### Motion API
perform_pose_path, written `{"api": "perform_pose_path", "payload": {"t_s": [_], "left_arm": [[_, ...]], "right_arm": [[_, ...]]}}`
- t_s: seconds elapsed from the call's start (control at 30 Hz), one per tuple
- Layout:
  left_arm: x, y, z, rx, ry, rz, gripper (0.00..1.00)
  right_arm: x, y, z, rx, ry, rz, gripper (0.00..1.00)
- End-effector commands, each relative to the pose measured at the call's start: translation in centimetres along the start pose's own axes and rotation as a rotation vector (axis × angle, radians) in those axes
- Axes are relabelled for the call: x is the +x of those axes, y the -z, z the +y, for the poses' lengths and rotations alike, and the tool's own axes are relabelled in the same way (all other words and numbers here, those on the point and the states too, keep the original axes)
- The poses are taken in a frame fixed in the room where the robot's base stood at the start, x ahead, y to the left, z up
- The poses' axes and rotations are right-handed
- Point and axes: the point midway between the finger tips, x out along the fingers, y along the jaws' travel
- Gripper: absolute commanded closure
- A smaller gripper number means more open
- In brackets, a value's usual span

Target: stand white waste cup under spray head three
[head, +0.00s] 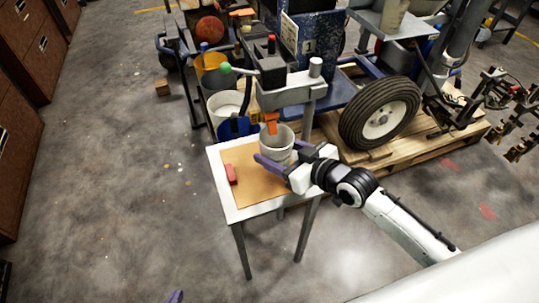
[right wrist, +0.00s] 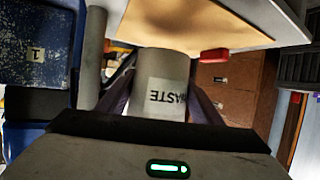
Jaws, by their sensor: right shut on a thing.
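The white waste cup (head: 277,143) is upright over the small table, close to an orange spray head (head: 271,122) that hangs at its rim. My right gripper (head: 284,154) is shut on the cup, one purple finger on each side. In the right wrist view the cup (right wrist: 160,82) sits between the fingers, its WASTE label upside down in the picture. I cannot tell whether its base touches the table. Only a purple tip of my left gripper (head: 175,297) shows at the bottom edge of the head view.
The small table (head: 228,212) has a tan board (head: 258,190) on top. Buckets, a blue machine and a wheel (head: 380,113) on a pallet stand behind. The floor at left is open.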

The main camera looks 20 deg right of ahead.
Motion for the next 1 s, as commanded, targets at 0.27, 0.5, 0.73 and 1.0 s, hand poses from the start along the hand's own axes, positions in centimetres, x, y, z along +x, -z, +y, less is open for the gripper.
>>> {"api": "perform_pose_path", "payload": {"t_s": [0.27,0.5,0.73,1.0], "left_arm": [[0.2,0.1,-0.1,0.0,0.0,0.007,1.0],[0.8,-0.2,-0.2,0.002,-0.001,0.013,1.0],[0.7,0.0,-0.3,0.003,0.0,0.014,1.0],[0.8,-0.1,-0.3,0.004,0.0,0.013,1.0]], "right_arm": [[2.6,0.7,0.0,0.0,0.0,-0.002,0.63],[3.7,-2.2,0.0,0.001,0.0,-0.003,0.63],[3.8,-2.3,0.0,0.0,0.0,0.001,0.63],[3.8,-2.5,0.0,0.0,-0.001,-0.001,0.22]]}}
